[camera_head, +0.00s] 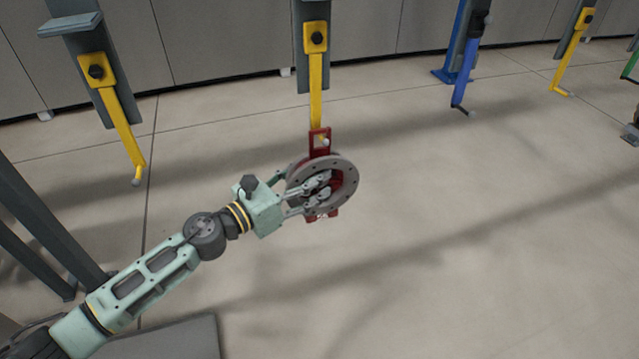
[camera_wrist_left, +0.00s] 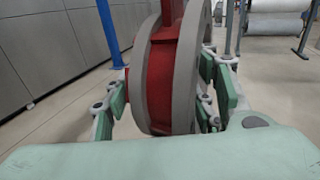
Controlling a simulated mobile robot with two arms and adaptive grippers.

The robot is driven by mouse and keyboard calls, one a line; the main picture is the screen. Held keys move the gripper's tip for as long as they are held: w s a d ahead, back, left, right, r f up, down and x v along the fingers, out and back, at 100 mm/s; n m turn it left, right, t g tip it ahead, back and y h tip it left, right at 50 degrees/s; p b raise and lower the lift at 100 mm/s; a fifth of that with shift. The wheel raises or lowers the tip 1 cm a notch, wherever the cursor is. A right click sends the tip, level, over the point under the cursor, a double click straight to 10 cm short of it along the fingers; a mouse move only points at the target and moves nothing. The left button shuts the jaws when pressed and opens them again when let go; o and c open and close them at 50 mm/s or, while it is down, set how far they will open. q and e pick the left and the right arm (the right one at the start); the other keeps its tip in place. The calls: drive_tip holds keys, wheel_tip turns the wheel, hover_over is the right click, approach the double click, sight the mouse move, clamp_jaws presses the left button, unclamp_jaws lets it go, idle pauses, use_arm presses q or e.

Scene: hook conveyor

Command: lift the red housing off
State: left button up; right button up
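The red housing (camera_head: 320,143), a wheel shape with grey flanges and a red frame on top, hangs upright at the lower end of the middle yellow hook (camera_head: 316,92). The hook's pale tip shows inside the frame opening. My left gripper (camera_head: 318,186) reaches in from the lower left, its fingers around the housing's middle. In the left wrist view, the housing (camera_wrist_left: 160,85) stands between the two fingers, one on each side. Whether both pads press on it is not clear. My right gripper is not in view.
Another yellow hook (camera_head: 122,135) hangs empty at the left. A blue hook (camera_head: 463,75) and a further yellow hook (camera_head: 570,62) hang at the right. Grey cabinets (camera_head: 220,40) line the back. The floor (camera_head: 480,220) below and right is clear.

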use_arm(q)
drive_tip(key=c, duration=0.9)
drive_tip(key=shift+w, duration=0.1)
clamp_jaws()
